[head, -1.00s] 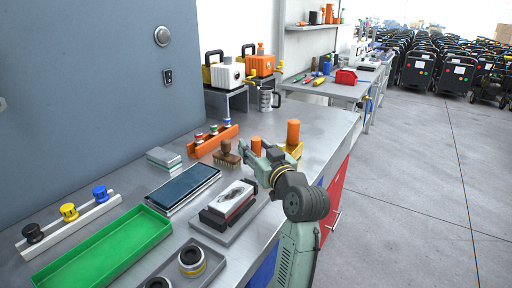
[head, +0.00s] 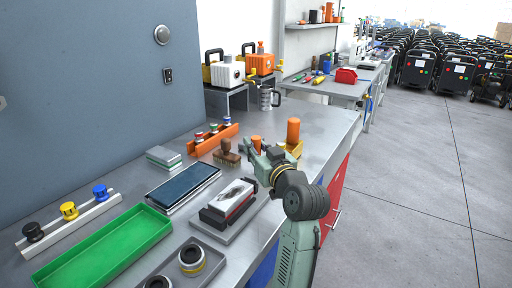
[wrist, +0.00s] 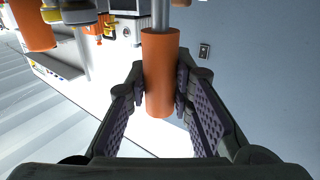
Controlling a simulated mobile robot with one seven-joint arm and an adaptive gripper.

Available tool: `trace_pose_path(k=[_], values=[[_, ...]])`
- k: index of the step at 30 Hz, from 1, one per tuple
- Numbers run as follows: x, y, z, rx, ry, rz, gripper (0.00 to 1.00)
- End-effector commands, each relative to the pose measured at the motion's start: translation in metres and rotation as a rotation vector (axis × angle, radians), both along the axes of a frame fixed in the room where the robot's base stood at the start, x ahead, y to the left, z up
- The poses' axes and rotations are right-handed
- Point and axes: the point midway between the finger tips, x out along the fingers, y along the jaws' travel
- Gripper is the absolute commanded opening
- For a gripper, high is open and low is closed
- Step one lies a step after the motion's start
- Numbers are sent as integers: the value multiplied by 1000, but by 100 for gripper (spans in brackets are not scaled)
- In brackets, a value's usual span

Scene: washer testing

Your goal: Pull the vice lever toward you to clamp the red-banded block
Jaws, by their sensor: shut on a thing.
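My gripper (head: 262,158) is at the back right of the bench. In the wrist view its padded fingers (wrist: 160,95) are shut on an orange cylindrical handle (wrist: 160,75) on a grey metal rod. In the head view an orange cylinder top (head: 256,142) shows just beyond the fingers; I take it for this handle. I cannot make out the vice jaws or a clamped red-banded block.
A taller orange cylinder (head: 293,131) stands over a yellow part close right of my gripper. A wooden brush (head: 227,155) and an orange rack (head: 214,138) are to the left. A blue-topped slab (head: 184,187) and green tray (head: 105,248) lie nearer.

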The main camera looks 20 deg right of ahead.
Motion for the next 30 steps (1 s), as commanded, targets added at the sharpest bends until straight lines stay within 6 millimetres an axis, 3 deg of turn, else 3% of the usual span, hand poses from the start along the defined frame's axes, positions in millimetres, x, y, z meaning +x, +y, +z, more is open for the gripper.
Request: trace_pose_path(k=[10,19,30], values=[[-2,-1,-4,14,-19,0,0],[-18,-14,-13,148,-193,0,0],[-29,-23,-8,246,-316,2,0]])
